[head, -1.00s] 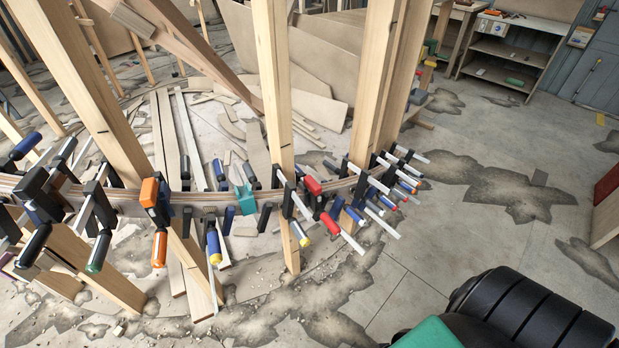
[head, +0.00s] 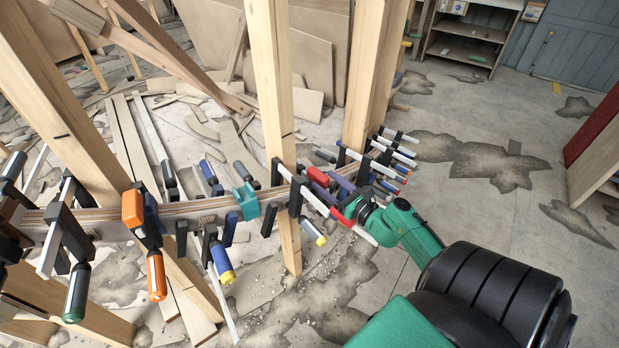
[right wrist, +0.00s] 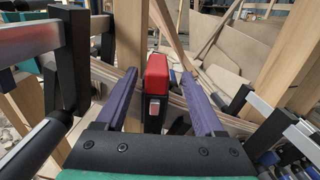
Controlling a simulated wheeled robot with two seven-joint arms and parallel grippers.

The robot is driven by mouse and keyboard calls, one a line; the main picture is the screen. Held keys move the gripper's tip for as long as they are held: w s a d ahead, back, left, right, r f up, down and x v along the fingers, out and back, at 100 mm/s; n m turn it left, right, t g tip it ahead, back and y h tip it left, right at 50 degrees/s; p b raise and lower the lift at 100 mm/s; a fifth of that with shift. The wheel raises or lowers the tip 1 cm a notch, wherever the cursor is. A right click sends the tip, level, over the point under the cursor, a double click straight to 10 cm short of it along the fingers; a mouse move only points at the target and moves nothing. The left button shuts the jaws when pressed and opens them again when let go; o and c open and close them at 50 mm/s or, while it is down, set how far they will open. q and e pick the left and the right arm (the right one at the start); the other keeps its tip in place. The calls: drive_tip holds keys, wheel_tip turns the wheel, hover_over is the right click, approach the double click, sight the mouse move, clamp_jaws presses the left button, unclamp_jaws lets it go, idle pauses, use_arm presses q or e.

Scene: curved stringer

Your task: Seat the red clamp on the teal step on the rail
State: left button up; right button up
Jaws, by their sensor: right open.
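The red clamp (head: 318,177) is on the curved rail (head: 190,208), just right of the middle wooden post. The teal step (head: 245,201) is on the rail left of that post, with no red clamp on it. My right gripper (right wrist: 158,78) is open. In the right wrist view its two purple fingers stand on either side of the red clamp (right wrist: 156,72), with gaps showing on both sides. In the head view my green right wrist reaches the rail from the right and partly hides the clamps there. My left gripper is not in view.
An orange clamp (head: 132,208) and several dark and blue-handled clamps sit along the rail left of the teal step. Several more clamps crowd the rail at right (head: 395,152). The middle post (head: 272,90) stands between red clamp and teal step. Floor at right is open.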

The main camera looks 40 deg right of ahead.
sight(311, 172)
drive_tip(key=w, duration=0.5)
drive_tip(key=shift+w+a+r, duration=0.15)
drive_tip(key=shift+w+a, duration=0.2)
drive_tip(key=shift+a, duration=0.05)
drive_tip(key=shift+w, duration=0.4)
drive_tip(key=shift+s, duration=0.1)
drive_tip(key=c, duration=1)
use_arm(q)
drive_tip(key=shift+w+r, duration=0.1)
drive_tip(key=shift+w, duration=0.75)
use_arm(e)
clamp_jaws()
